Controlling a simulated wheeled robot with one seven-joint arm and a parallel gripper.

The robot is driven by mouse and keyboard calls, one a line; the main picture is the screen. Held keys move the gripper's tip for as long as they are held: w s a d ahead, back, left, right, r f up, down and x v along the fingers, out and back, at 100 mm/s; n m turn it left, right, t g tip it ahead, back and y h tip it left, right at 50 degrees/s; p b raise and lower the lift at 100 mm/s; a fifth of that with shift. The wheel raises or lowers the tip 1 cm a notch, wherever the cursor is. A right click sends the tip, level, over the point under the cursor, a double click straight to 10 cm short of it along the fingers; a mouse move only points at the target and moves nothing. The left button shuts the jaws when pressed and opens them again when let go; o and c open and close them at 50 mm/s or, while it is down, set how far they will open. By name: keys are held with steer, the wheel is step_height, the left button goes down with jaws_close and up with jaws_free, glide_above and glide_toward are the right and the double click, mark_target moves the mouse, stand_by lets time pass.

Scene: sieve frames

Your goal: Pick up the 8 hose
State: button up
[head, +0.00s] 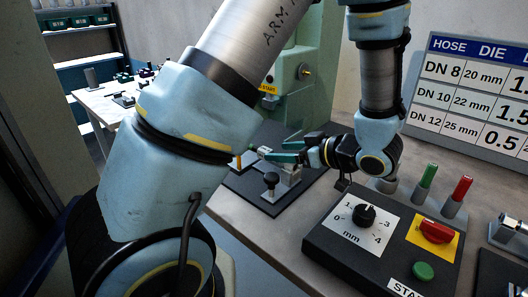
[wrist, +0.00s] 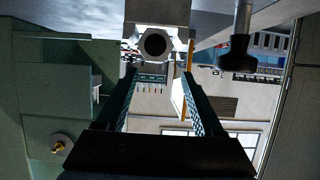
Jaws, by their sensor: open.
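My gripper (head: 272,153) is open, with its teal fingers over the black base plate on the bench in the head view. In the wrist view my gripper (wrist: 157,80) has a clear gap between its two fingers. A pale hexagonal metal fitting (wrist: 178,40) with a round dark hole shows at the top, in line with that gap. I cannot tell whether it belongs to the 8 hose; no 8 marking is readable on it. Contact with the fingers is not visible. A fixture with a black knob (head: 271,179) stands just below my gripper in the head view.
A control box (head: 325,238) with a dial and buttons stands in front. A hose and die chart (head: 470,95) is at right. A green machine (head: 310,95) rises behind. A back table (head: 98,103) holds several small parts.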

mark_target(266, 150)
steer(key=shift+d+f+p+x, duration=0.15)
steer(key=shift+p+x, duration=0.4)
steer(key=shift+x, duration=1.2)
steer(key=shift+d+f+p+x, duration=0.15)
steer(key=shift+p+x, duration=0.4)
steer(key=shift+x, duration=1.25)
steer(key=shift+w, duration=0.15)
jaws_close()
steer(key=shift+r, duration=0.1)
